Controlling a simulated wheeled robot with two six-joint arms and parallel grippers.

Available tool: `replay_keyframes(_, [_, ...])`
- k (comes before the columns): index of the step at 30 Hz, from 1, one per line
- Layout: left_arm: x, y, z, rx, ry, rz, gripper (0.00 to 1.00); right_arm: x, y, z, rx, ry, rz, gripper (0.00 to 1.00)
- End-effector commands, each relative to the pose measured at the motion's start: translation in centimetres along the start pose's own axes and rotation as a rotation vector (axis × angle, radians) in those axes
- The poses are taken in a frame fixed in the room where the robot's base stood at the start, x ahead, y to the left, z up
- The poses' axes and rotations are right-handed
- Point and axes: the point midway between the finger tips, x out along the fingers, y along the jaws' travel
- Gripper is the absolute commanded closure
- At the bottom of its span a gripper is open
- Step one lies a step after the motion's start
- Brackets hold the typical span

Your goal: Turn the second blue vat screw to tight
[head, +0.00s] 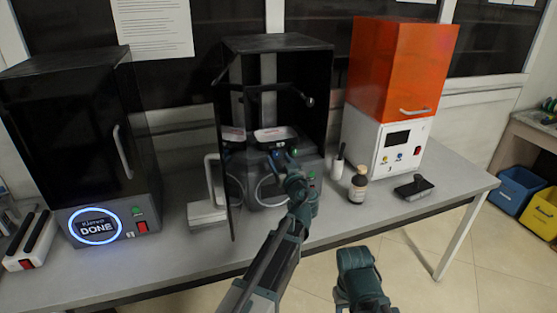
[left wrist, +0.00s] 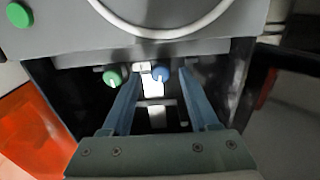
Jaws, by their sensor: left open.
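The open middle printer (head: 277,45) holds a vat (head: 275,134) inside its chamber in the head view. My left gripper (head: 284,160) reaches in at the front of the vat. In the left wrist view a blue screw (left wrist: 160,74) sits between the tips of my open left gripper (left wrist: 157,75), closer to the right-hand finger; whether a finger touches it is unclear. A green screw (left wrist: 113,78) lies just outside the left-hand finger. A second blue screw cannot be made out. A part of my right arm shows low in the head view; its fingers cannot be made out.
The middle printer's dark door (head: 225,165) stands open left of my left arm. A closed black printer (head: 75,130) reading DONE is at left, an orange-topped one (head: 400,65) at right.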

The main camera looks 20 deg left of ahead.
Motion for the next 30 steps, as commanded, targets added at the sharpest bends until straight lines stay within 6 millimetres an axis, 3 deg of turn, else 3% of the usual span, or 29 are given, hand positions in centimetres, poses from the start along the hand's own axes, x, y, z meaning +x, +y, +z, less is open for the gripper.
replay_keyframes(4, [0.89, 0.01, 0.00, 0.000, 0.000, -0.001, 0.39, 0.00, 0.00, 0.00, 0.000, 0.000, 0.000, 0.50])
replay_keyframes(14, [1.01, -0.03, 0.00, 0.000, 0.000, 0.000, 0.41, 0.00, 0.00, 0.00, 0.000, 0.000, 0.000, 0.50])
replay_keyframes(24, [0.99, -0.03, 0.00, 0.000, 0.000, 0.000, 1.00, 0.00, 0.00, 0.00, 0.000, 0.000, 0.000, 0.50])
replay_keyframes(30, [0.98, -0.03, 0.00, 0.001, 0.000, 0.000, 1.00, 0.00, 0.00, 0.00, 0.000, 0.000, 0.000, 0.50])
